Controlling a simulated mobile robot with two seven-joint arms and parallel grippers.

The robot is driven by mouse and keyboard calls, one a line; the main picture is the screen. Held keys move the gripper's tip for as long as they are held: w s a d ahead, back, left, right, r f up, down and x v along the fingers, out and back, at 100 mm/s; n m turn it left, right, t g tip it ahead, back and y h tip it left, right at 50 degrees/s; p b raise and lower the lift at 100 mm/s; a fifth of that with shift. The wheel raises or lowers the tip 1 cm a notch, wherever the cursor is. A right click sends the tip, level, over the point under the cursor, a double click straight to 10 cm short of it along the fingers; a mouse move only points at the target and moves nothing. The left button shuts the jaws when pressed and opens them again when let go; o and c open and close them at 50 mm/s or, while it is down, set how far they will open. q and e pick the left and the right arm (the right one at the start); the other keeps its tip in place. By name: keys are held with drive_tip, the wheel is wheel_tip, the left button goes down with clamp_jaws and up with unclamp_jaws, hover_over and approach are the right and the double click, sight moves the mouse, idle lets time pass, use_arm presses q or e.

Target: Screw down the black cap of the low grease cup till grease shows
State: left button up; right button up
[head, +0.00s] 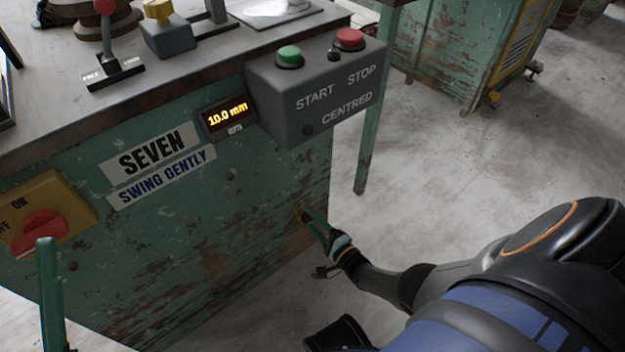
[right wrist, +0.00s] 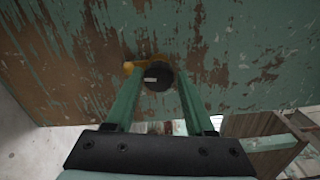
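The grease cup is low on the green cabinet's side. In the right wrist view its black cap (right wrist: 157,77) is round with a small pale mark, in front of a brass-yellow part (right wrist: 134,67). My right gripper (right wrist: 160,82) has one green finger on each side of the cap, close against it. In the head view my right gripper (head: 308,215) reaches the cabinet's side near its right edge, and its fingers hide most of the cup. No grease is visible. A green finger of my left gripper (head: 48,290) stands at the lower left; its opening cannot be seen.
Above are a grey START/STOP box (head: 315,95) and a display (head: 228,117) reading 10.0 mm. A yellow switch box with a red knob (head: 40,228) is at the left. A green table leg (head: 367,150) stands behind. The floor (head: 450,190) to the right is clear.

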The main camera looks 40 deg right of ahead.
drive_tip(key=shift+o, duration=1.3)
drive_tip(key=shift+s, duration=0.1)
drive_tip(key=s+d+p, duration=0.1)
drive_tip(key=s+p, duration=0.1)
drive_tip(key=s, duration=1)
drive_tip(key=shift+s+p, duration=0.25)
drive_tip(key=shift+p, duration=0.15)
drive_tip(key=shift+f, duration=0.1)
